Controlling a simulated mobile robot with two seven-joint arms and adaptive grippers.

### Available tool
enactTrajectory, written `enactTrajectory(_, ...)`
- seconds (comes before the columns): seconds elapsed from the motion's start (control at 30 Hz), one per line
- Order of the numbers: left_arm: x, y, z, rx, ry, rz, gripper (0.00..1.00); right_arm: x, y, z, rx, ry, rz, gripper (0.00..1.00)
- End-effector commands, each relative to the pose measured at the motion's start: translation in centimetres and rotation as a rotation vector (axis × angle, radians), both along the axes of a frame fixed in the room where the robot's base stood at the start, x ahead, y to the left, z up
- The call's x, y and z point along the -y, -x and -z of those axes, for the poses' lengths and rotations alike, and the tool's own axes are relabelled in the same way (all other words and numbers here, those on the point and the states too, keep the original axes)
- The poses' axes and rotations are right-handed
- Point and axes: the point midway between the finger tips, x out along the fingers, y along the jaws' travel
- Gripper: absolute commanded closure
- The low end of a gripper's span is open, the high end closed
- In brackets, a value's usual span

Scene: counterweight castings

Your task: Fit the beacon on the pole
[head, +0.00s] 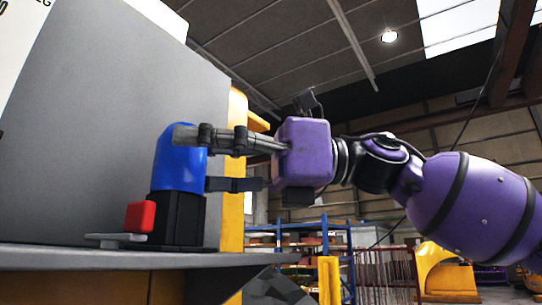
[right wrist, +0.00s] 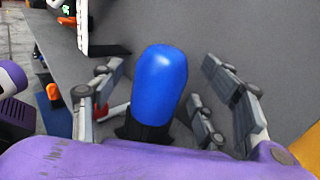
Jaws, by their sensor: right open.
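The blue domed beacon (head: 180,165) stands upright on a black block-like base (head: 178,218) on a grey ledge, close to a grey panel. It also shows in the right wrist view (right wrist: 158,80), between the fingers. My right gripper (head: 195,160) reaches in from the right with its fingers open on either side of the beacon. In the right wrist view (right wrist: 160,75) gaps show between the fingers and the dome. I cannot make out the pole for certain.
A red part (head: 140,216) on a flat grey plate sits left of the black base. The grey panel (head: 85,125) rises behind the ledge (head: 60,257). A yellow upright (head: 233,200) stands right of the beacon. Blue racking (head: 300,240) is farther off.

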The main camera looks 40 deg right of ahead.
Motion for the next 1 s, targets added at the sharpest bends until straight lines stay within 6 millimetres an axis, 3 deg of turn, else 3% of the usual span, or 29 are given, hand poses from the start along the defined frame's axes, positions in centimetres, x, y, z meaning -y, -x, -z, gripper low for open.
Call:
enactTrajectory(0.37, 0.0, 0.0, 0.0, 0.0, 0.001, -0.001, 0.6, 2.7, 1.4, -0.1, 0.003, -0.003, -0.007, 0.32)
enactTrajectory(0.8, 0.0, 0.0, 0.0, 0.0, 0.001, -0.001, 0.6, 8.0, 3.7, 0.0, 0.0, -0.001, 0.0, 0.32)
enactTrajectory(1.0, 0.0, 0.0, 0.0, 0.0, 0.001, -0.001, 0.6, 8.9, 4.2, 0.0, 0.0, -0.001, 0.0, 0.32)
